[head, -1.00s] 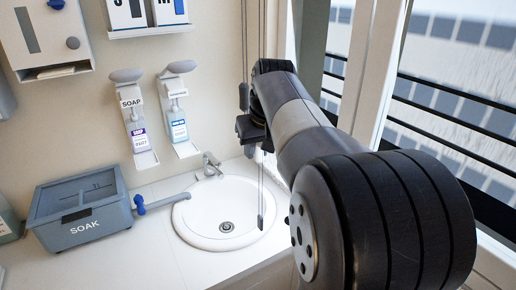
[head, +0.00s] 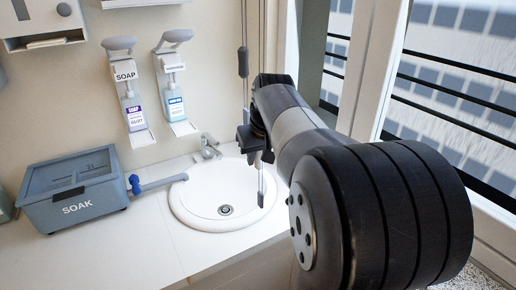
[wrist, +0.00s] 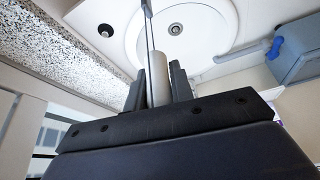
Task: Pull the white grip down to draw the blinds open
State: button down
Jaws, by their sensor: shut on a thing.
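My gripper (head: 257,152) is in front of the wall, above the right side of the sink. It is shut on the white grip (wrist: 158,76), a pale upright cylinder between the two fingers in the wrist view, where the gripper (wrist: 158,88) also shows. In the head view my fingers and arm mostly hide the grip. A dark grey grip (head: 243,61) hangs on the neighbouring cord, higher than my gripper. A thin cord runs on from the white grip towards the sink in the wrist view.
The round sink (head: 190,207) with its tap (head: 208,147) lies below my gripper. A grey SOAK box (head: 75,190) stands on the counter at left. Two dispensers (head: 127,90) (head: 172,83) hang on the wall. The window frame (head: 375,70) is close at right.

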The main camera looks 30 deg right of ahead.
aim_at(258, 168)
notch_tip(258, 168, down, 4)
jog(key=shift+f+b, duration=0.1)
jog(key=shift+b, duration=0.7)
jog(key=c, duration=1.2)
grip_release()
jog(key=shift+c, duration=0.2)
jog(key=shift+r, duration=0.25)
jog(key=v, duration=1)
jog(key=shift+r, duration=0.3)
jog(key=shift+s, duration=0.1)
